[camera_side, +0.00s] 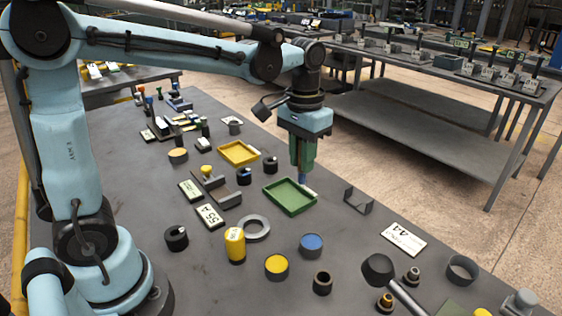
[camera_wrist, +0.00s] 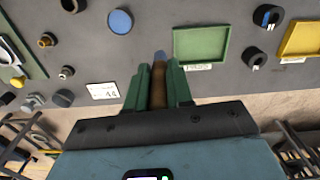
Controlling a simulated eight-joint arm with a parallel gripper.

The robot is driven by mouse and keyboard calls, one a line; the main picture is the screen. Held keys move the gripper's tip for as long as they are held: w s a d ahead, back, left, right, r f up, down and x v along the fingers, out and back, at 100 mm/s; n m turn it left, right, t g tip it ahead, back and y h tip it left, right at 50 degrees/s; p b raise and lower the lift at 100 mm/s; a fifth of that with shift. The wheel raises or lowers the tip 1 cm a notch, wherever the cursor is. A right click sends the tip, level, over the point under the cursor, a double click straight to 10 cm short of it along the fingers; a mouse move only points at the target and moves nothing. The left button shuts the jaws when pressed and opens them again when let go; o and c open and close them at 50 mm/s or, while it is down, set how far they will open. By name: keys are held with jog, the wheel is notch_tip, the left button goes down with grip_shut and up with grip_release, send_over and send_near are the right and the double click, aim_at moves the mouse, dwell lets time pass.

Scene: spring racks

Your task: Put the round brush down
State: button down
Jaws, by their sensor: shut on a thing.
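My gripper (camera_side: 303,163) points straight down above the grey table (camera_side: 331,218), and its green fingers are shut on the round brush. The brush's blue end (camera_side: 303,179) shows just below the fingertips, close to the far edge of the green tray. In the wrist view my gripper (camera_wrist: 159,72) has the brush's brown body (camera_wrist: 158,88) between its fingers, with the blue end beyond them. There the brush lies to the left of the green tray (camera_wrist: 201,28). The gap between brush and table is hard to judge.
The green tray (camera_side: 290,211) is empty, as is a yellow tray (camera_side: 239,163) behind it. A dark bracket (camera_side: 358,208) and a white label card (camera_side: 403,239) lie to the right. A blue disc (camera_side: 311,242) stands in front. Bare table shows between them.

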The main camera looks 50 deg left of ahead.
jog(key=s+d+n, duration=0.2)
jog(key=s+d, duration=1.6)
jog(key=d, duration=0.3)
jog(key=shift+w+a+f, duration=0.9)
jog(key=shift+w+f, duration=0.85)
jog(key=shift+f, duration=0.25)
jog(key=shift+w+a+f, duration=0.95)
jog(key=shift+w+f, duration=0.75)
jog(key=shift+f, duration=0.25)
jog(key=shift+w+a+f, duration=0.9)
jog(key=shift+w+f, duration=0.85)
jog(key=shift+f, duration=0.25)
jog(key=shift+f, duration=0.15)
jog(key=c, duration=1)
grip_release()
